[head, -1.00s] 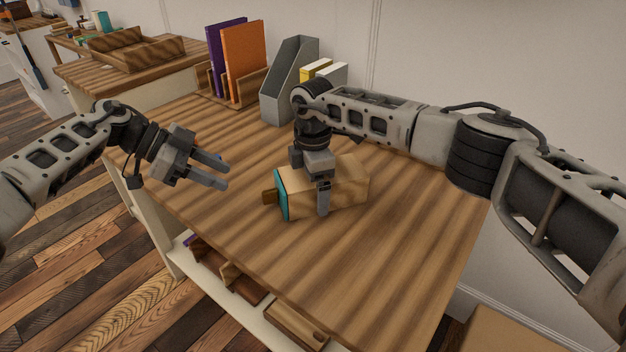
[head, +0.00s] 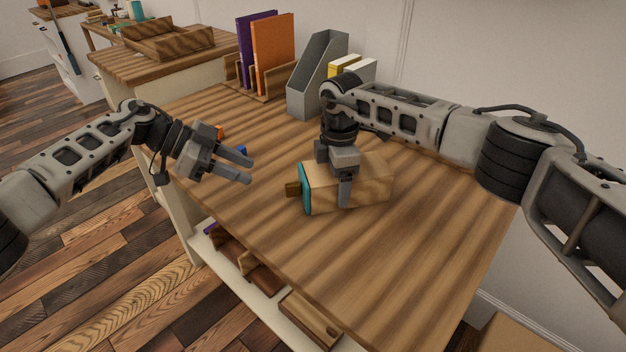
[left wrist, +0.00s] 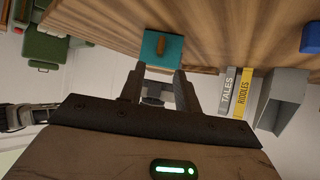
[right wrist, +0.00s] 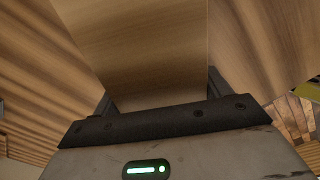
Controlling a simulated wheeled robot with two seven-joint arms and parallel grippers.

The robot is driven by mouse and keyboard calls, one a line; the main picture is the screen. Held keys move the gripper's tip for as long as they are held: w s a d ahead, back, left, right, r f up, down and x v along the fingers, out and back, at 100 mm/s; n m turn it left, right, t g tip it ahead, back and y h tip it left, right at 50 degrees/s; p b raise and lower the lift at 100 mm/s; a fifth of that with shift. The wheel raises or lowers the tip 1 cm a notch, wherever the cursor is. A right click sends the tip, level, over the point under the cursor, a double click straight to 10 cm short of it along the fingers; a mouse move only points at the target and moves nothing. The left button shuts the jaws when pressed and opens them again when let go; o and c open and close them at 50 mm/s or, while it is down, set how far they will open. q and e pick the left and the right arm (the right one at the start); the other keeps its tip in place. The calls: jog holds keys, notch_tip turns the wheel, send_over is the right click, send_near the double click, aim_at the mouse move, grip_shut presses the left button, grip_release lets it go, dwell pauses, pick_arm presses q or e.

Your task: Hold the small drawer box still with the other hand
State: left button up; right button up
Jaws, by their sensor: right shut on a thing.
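The small drawer box (head: 375,185) lies on the wooden desk (head: 420,240). It has pale wood sides, a teal drawer front (head: 306,188) and a brown wooden knob (head: 292,189) facing left. My right gripper (head: 345,180) is shut across the box from above; one finger shows on the near side, the other is hidden behind it. The box (right wrist: 140,50) fills the space between its fingers in the right wrist view. My left gripper (head: 247,165) is open and empty, left of the knob and apart from it. The left wrist view shows the teal front (left wrist: 150,47) beyond its fingers (left wrist: 159,85).
Purple and orange books (head: 272,55) in a wooden holder, a grey magazine file (head: 318,75) and yellow and white books (head: 350,68) stand at the back. A blue object (left wrist: 311,37) lies behind my left gripper. The desk's near part is clear.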

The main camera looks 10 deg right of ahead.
aim_at(286, 184)
pick_arm(q)
jog(key=shift+s+a+f+n+t+h, duration=0.2)
jog(key=shift+s+a+n+t+h, duration=0.1)
jog(key=shift+a+h, duration=0.15)
jog(key=shift+s+a+f+n+t+h, duration=0.2)
jog(key=shift+s+a+n+h, duration=0.15)
jog(key=shift+a, duration=0.15)
jog(key=shift+n+t+h, duration=0.25)
jog(key=shift+t+h, duration=0.05)
jog(key=shift+t, duration=0.2)
jog(key=x, duration=1.1)
jog(key=shift+s+r, duration=0.1)
jog(key=shift+s, duration=0.05)
